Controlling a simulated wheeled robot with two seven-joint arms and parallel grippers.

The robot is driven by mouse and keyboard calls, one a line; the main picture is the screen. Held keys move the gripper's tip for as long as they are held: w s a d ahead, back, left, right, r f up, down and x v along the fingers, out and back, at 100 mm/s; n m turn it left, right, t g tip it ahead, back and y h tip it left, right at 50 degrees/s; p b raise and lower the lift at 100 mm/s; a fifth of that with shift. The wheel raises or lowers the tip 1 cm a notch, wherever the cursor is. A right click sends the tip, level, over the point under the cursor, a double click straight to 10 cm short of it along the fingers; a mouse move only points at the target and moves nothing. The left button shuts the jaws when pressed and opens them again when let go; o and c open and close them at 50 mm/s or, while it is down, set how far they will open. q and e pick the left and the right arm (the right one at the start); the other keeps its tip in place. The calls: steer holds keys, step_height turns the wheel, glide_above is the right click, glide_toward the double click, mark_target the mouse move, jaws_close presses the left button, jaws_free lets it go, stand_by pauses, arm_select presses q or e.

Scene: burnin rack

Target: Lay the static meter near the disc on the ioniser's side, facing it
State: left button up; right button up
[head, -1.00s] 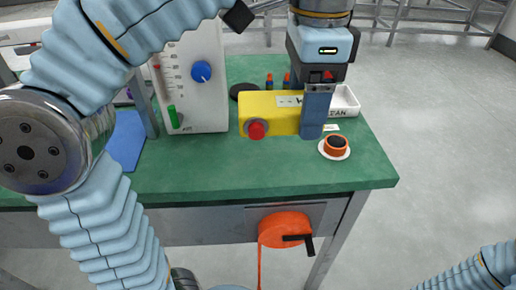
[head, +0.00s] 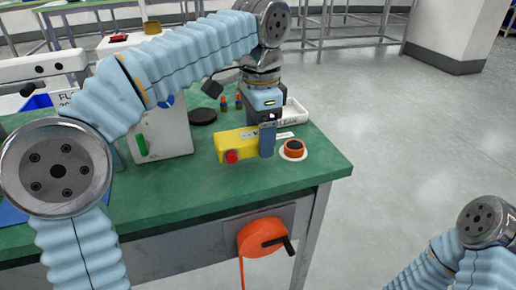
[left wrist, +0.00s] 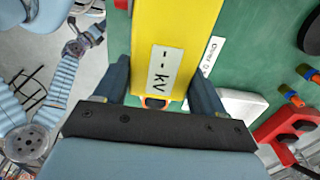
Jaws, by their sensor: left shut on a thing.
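The static meter is a yellow box (head: 231,145) with a red knob on its near end, low over the green bench. In the left wrist view its display (left wrist: 163,70) reads "- - kV". My left gripper (head: 266,139) is shut on the meter, with one finger on each side of it in the left wrist view (left wrist: 165,88). I cannot tell whether the meter touches the bench. A dark disc (head: 203,116) lies flat behind and left of the meter. A white bar (head: 42,66) at the far left may be the ioniser. My right gripper is out of view.
A white panel box (head: 165,138) stands left of the meter. A white tray (head: 294,113) and small bottles (head: 224,103) are behind. The bench's front right is clear. An orange reel (head: 262,238) hangs in front.

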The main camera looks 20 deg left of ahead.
arm_select(q)
steer(key=shift+w+a+f+b, duration=0.15)
steer(key=shift+w+f+b, duration=0.05)
steer(key=shift+f, duration=0.8)
steer(key=shift+w+a+f+b, duration=0.1)
steer(key=shift+w+f+b, duration=0.1)
steer(key=shift+f, duration=0.8)
steer(key=shift+f, duration=0.15)
steer(key=o, duration=1.1)
step_height(320, 180, up, 11)
steer(key=p, duration=0.2)
steer(key=shift+p, duration=0.35)
steer(key=shift+r, duration=0.65)
